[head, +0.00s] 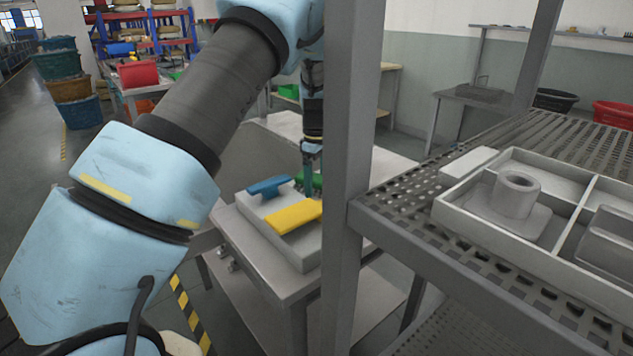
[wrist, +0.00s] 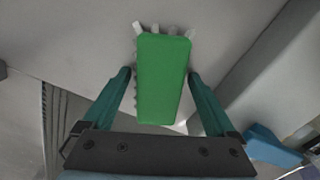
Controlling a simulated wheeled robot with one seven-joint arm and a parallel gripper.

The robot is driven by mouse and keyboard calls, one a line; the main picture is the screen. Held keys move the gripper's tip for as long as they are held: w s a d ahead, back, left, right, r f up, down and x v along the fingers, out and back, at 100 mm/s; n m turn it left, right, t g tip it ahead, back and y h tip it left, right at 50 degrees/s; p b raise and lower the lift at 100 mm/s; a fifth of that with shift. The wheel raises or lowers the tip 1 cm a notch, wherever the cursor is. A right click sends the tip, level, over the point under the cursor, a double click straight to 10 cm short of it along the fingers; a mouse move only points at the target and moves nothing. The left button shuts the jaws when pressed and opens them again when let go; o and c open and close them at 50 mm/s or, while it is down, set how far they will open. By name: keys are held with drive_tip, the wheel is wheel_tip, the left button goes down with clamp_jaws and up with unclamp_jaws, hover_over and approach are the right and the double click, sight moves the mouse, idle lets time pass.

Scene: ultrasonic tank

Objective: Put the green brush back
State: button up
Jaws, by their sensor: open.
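The green brush (wrist: 163,80) lies between the two fingers of my open gripper (wrist: 160,76) in the wrist view, with pale bristles showing along its top and left side. A gap shows at the left finger; the right finger is very close, and I cannot tell whether it touches. In the head view my gripper (head: 311,158) points down over the green brush (head: 316,183), which is partly hidden by the grey post. A blue brush-like piece (head: 268,187) and a yellow one (head: 294,216) are on a pale grey block (head: 290,250) beside it.
The block stands on a grey table (head: 280,290). A grey upright post (head: 347,200) stands close in front of my gripper. To the right, a perforated shelf (head: 400,215) holds a divided tray (head: 450,212) with grey parts. The blue piece (wrist: 270,148) is right of my gripper in the wrist view.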

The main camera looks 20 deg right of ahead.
sight(316, 177)
wheel_tip(316, 177, up, 12)
drive_tip(key=b, duration=0.2)
drive_tip(key=s+a+f+m, duration=0.2)
drive_tip(key=a+m, duration=0.1)
drive_tip(key=a, duration=2)
drive_tip(key=s+a+f+m+t, duration=0.1)
drive_tip(key=s+a+f+m, duration=0.2)
drive_tip(key=s+a, duration=1)
drive_tip(key=s+m, duration=0.1)
drive_tip(key=m, duration=0.2)
drive_tip(key=shift+s+a+t, duration=0.3)
drive_tip(key=shift+s, duration=0.05)
drive_tip(key=shift+f, duration=0.1)
